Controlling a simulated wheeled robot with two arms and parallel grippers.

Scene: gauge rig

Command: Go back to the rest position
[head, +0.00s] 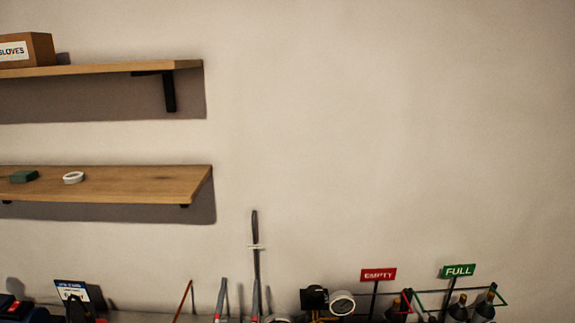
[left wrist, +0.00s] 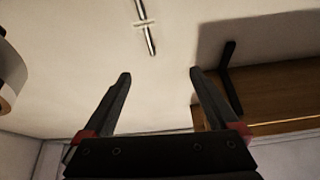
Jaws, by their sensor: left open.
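My left gripper (head: 239,284) rises at the bottom edge of the head view, left of the middle. Its two grey fingers with red bases point up in front of the wall. In the left wrist view the gripper (left wrist: 159,73) is open, its dark fingers wide apart with nothing between them. A dark rod (head: 254,228) with a pale band stands against the wall behind it; it also shows beyond the fingers in the left wrist view (left wrist: 150,40). My right gripper is not in view.
A lower shelf (head: 140,182) and an upper shelf (head: 110,69) are on the wall at left; a shelf's wood (left wrist: 285,100) is close at right in the wrist view. A red EMPTY sign (head: 378,275) and green FULL sign (head: 458,271) stand low right. The wall above is clear.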

